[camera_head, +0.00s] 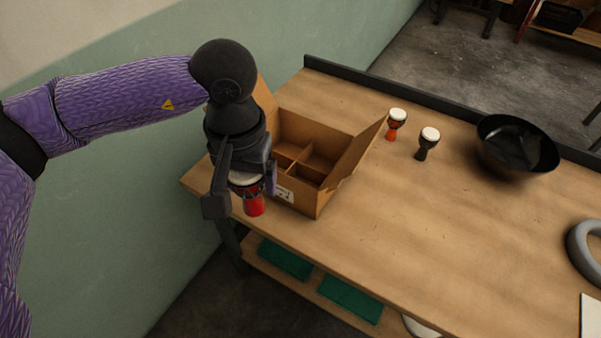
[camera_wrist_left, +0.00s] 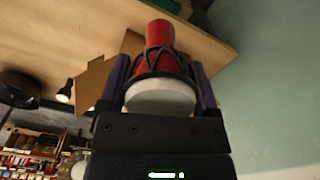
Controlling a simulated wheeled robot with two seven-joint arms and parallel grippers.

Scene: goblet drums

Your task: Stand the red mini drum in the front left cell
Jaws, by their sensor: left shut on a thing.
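A red mini drum (camera_head: 254,204) with a pale head and dark ropes is held by my left gripper (camera_head: 243,188), which is shut on it near its head. In the head view the drum is upright, in front of the near left side of the cardboard box. In the left wrist view the red drum (camera_wrist_left: 160,62) sits between the two fingers, its pale head toward the camera. The open cardboard box (camera_head: 318,198) has dividers that form cells, and the visible cells look empty. My left gripper and arm hide the box's left part. My right gripper is not in view.
An orange-red mini drum (camera_head: 396,125) and a black mini drum (camera_head: 428,143) stand right of the box. A black bowl (camera_head: 515,146) is farther right, and a grey ring (camera_head: 583,250) lies at the right edge. The wooden table (camera_head: 420,240) is clear in the middle.

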